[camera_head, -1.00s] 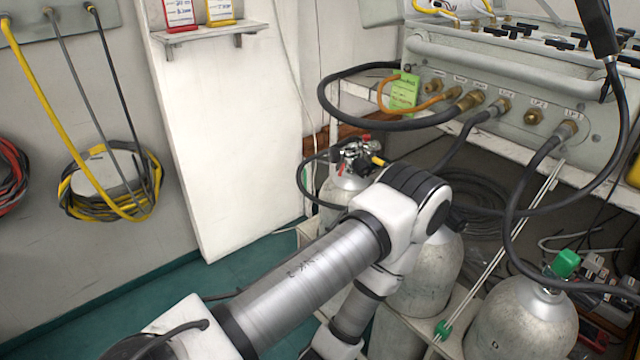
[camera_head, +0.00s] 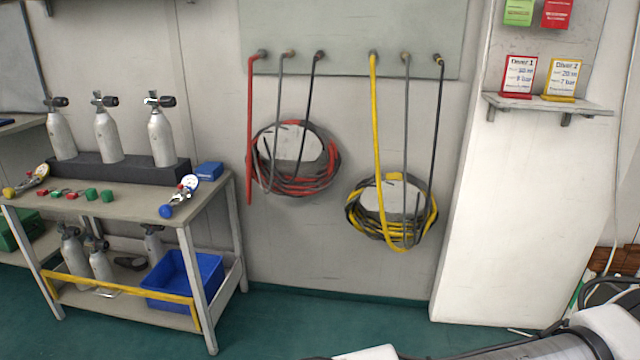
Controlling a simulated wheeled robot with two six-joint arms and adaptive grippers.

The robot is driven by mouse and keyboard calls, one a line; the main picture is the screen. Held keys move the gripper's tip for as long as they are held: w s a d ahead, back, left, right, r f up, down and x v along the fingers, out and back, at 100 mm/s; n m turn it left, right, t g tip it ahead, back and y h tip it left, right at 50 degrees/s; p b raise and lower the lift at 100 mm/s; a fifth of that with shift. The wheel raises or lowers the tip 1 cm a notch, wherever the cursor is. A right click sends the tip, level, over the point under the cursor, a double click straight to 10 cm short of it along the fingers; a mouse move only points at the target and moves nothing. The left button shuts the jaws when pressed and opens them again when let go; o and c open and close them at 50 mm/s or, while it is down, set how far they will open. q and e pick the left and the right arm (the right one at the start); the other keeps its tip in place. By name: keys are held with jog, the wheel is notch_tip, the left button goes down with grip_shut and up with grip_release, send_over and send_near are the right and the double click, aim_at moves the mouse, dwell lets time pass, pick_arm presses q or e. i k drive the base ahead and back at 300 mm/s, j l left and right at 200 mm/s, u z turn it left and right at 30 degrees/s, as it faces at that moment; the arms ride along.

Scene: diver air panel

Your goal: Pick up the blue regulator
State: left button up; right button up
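The blue regulator (camera_head: 168,210) lies on the near right part of the grey workbench top (camera_head: 120,203) at the left. It has a blue round knob at its lower left end and a white-faced gauge (camera_head: 190,182) at its upper end. A similar regulator with a yellow knob (camera_head: 12,191) lies at the bench's left end. One of my arms shows only as links at the bottom right, far from the bench. Neither of my grippers is in the picture.
Three grey cylinders (camera_head: 108,138) stand in a dark rack (camera_head: 125,170) behind the regulator. Small green and red parts and a blue box (camera_head: 208,171) share the benchtop. A blue crate (camera_head: 185,282) sits on the lower shelf. Open green floor (camera_head: 290,320) lies right of the bench.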

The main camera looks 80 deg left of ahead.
aim_at(191, 182)
jog(key=u, duration=3.55)
